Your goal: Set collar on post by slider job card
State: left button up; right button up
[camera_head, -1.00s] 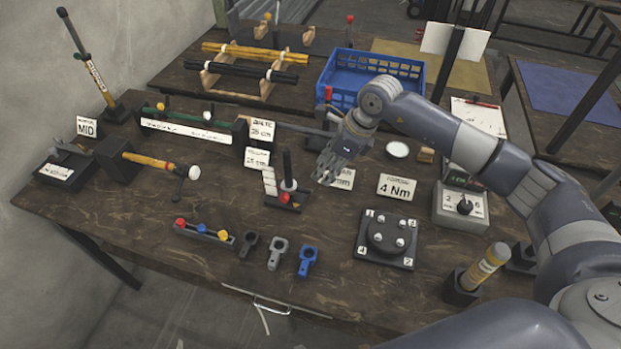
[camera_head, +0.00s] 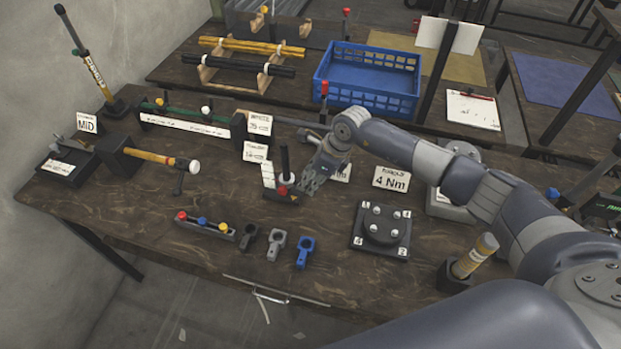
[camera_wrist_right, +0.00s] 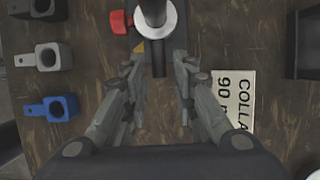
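A dark upright post (camera_head: 284,158) stands on a small base near the middle of the table. A pale collar (camera_head: 289,177) sits around it low down, with a red knob (camera_head: 282,190) beside it. In the right wrist view the collar (camera_wrist_right: 155,19) is a pale ring around the post, with the red knob (camera_wrist_right: 121,22) to its left. My right gripper (camera_head: 306,188) is just right of the post. A card reading COLLAR 90 (camera_wrist_right: 235,101) is partly hidden. My left gripper is not in view.
A slider rail (camera_head: 184,123) with knobs and a MID card (camera_head: 87,124) are at the left. Forked parts in black, grey (camera_head: 276,246) and blue (camera_head: 305,250) lie in front. A bolted plate (camera_head: 382,232) and a 4 Nm card (camera_head: 391,179) are to the right.

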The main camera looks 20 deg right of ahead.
grip_shut()
notch_tip(320, 180, up, 6)
jog(key=p, duration=0.1)
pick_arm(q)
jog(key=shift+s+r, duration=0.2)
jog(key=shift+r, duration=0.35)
pick_arm(e)
jog(key=shift+o, duration=2.4)
grip_release()
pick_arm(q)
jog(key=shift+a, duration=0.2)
pick_arm(e)
jog(key=shift+r, duration=0.1)
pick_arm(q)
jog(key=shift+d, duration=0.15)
pick_arm(e)
jog(key=v, duration=1.2)
